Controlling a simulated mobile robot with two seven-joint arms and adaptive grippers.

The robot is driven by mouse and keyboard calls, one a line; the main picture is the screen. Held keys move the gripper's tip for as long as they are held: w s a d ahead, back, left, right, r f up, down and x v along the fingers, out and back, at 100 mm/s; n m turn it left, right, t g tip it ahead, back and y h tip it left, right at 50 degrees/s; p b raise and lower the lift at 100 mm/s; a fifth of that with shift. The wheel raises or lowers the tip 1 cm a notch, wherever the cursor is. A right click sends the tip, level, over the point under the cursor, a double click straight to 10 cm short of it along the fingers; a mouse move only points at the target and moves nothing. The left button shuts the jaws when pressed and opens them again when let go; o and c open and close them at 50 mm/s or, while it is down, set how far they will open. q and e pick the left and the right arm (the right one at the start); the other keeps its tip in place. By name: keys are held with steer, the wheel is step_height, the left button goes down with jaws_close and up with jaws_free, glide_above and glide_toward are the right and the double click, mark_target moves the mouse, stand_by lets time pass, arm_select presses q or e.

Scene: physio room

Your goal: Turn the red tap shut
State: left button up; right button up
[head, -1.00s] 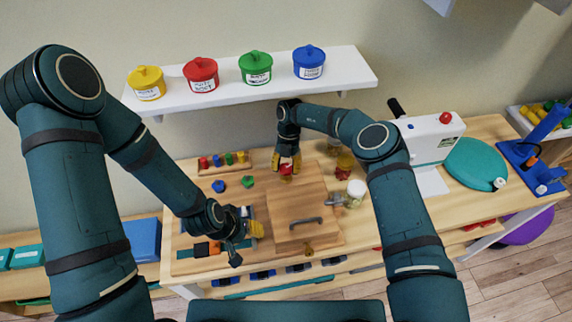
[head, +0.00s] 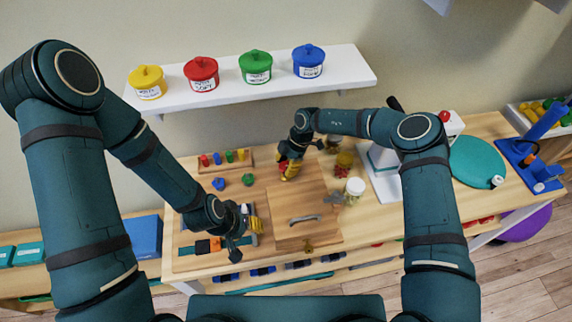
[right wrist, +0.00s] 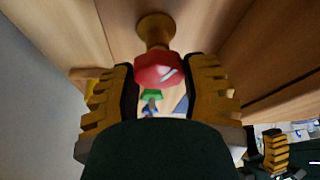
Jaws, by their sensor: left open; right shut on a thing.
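The red tap (right wrist: 158,70) is a red knob on a brass stem (right wrist: 155,30), fixed to a wooden surface. In the right wrist view the knob sits between the yellow-padded fingers of my right gripper (right wrist: 162,92), which is shut on it. In the head view my right gripper (head: 290,170) is at the back of a wooden box (head: 292,212) and mostly covers the tap (head: 283,165). How far the tap is turned cannot be told. My left gripper (head: 250,224) is open and empty, low over the left part of the workbench.
A peg rack (head: 226,161) and blue and green knobs (head: 247,179) are left of the box. Jars (head: 355,188) stand to its right. A white shelf (head: 355,75) with lidded pots hangs above. A teal disc (head: 478,160) lies on the bench's right.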

steer(key=m+t, duration=0.2)
steer(key=m, duration=0.3)
steer(key=shift+s+f, duration=0.1)
steer(key=shift+s, duration=0.05)
steer(key=m+t, duration=0.1)
steer(key=m, duration=0.2)
steer(key=m+t, duration=0.1)
steer(key=m, duration=0.2)
steer(key=shift+m+h, duration=0.3)
steer(key=o, duration=1.2)
steer(key=shift+t, duration=0.3)
steer(key=shift+d+r, duration=0.15)
steer(key=shift+r, duration=0.25)
steer(key=v, duration=1.1)
